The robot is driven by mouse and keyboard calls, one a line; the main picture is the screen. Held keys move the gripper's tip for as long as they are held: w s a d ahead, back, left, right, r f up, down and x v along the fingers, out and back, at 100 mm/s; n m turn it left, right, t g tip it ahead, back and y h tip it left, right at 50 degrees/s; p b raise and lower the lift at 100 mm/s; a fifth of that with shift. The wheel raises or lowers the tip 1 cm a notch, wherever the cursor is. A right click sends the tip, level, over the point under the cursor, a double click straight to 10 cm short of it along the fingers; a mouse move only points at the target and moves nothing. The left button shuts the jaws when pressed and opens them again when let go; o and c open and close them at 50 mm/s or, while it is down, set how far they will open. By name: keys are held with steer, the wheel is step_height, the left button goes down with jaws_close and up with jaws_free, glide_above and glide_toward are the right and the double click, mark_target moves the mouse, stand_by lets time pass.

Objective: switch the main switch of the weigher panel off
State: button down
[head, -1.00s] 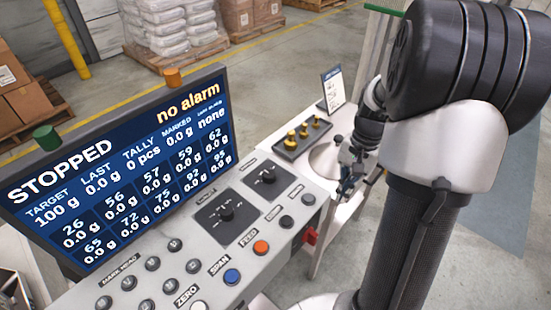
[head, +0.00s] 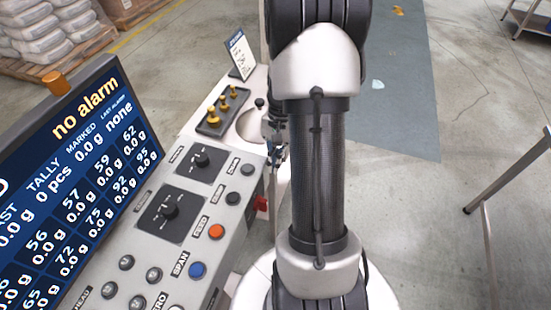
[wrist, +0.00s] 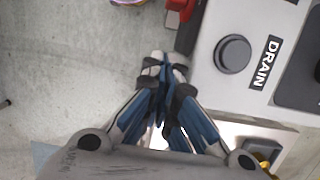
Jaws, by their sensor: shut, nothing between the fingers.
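The weigher panel (head: 187,255) is a light grey sloped console with knobs and buttons. On its right end face is a red part (head: 262,203), likely the main switch, seen edge-on and small in the head view. In the wrist view a red part (wrist: 181,7) shows at the top edge, partly cut off, beside the panel's grey edge. My gripper (wrist: 166,60) is shut and empty, its fingertips just below and apart from the red part. In the head view my gripper (head: 277,155) is beside the panel's far right corner, partly hidden by my arm. The switch position cannot be read.
The DRAIN button (wrist: 232,53) lies right of my fingertips. A screen (head: 70,185) reading "no alarm" stands behind the panel. A tray of brass weights (head: 222,112) and a small sign (head: 241,55) stand beyond. Open floor lies right of my arm.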

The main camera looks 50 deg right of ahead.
mark_target(262, 204)
steer(key=s+a+f+b, duration=0.2)
steer(key=a+f, duration=0.3)
steer(key=shift+d, duration=0.25)
stand_by(0.4)
